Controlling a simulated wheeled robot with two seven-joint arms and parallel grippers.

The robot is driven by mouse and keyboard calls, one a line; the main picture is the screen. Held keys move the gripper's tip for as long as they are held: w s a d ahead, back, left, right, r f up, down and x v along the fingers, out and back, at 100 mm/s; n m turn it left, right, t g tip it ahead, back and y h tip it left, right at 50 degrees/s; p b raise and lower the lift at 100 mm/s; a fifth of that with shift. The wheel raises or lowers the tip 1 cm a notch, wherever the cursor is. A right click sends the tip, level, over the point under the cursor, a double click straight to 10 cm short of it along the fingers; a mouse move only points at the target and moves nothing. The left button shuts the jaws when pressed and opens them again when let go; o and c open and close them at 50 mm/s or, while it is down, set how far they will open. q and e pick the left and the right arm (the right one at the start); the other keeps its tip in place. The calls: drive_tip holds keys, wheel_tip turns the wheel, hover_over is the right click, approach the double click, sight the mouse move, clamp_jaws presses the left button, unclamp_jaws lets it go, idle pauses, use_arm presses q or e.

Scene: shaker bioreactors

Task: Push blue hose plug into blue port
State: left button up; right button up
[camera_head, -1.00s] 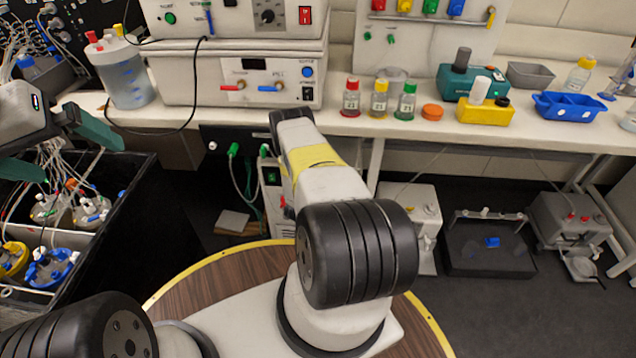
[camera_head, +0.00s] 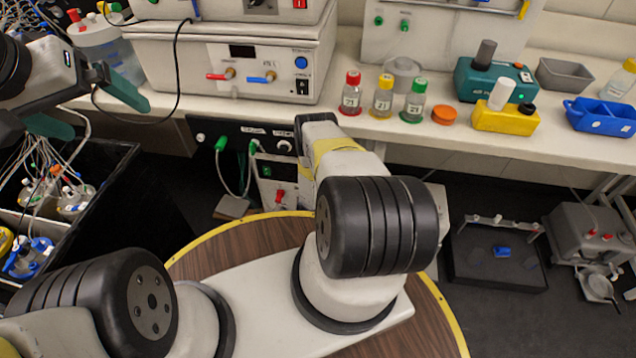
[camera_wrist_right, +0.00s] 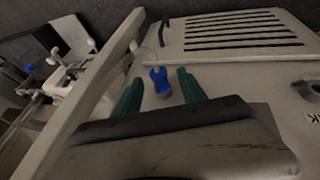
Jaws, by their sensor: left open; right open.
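In the right wrist view a small blue plug (camera_wrist_right: 159,82) shows between the green fingers of my open right gripper (camera_wrist_right: 160,77). A thin pale hose rises from it beside a pale box. I cannot tell whether the fingers touch it. In the head view my right gripper is hidden beyond its arm. My left gripper (camera_head: 90,108) is open, with teal fingers, above the dark crate at the left. A blue-handled tap (camera_head: 262,79) is on the white bench device. I cannot make out which part is the blue port.
The bench holds several capped bottles (camera_head: 382,97), a yellow block (camera_head: 506,119) and a blue tray (camera_head: 603,117). A dark crate (camera_head: 103,165) with tubed bottles stands at the left. A black tray device (camera_head: 497,258) and a pale pump (camera_head: 594,237) are on the floor at the right.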

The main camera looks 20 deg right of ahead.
drive_tip(key=shift+f, duration=0.1)
clamp_jaws()
drive_tip(key=shift+s, duration=0.1)
idle(0.3)
drive_tip(key=shift+s+a, duration=0.25)
drive_tip(key=shift+s, duration=0.1)
drive_tip(key=shift+s+a, duration=0.25)
drive_tip(key=shift+s, duration=0.15)
drive_tip(key=shift+s+a, duration=0.2)
drive_tip(key=shift+s, duration=0.1)
drive_tip(key=shift+s, duration=0.1)
drive_tip(key=shift+s+a, duration=0.4)
drive_tip(key=shift+s, duration=0.2)
drive_tip(key=shift+s+a, duration=0.4)
drive_tip(key=shift+s, duration=0.2)
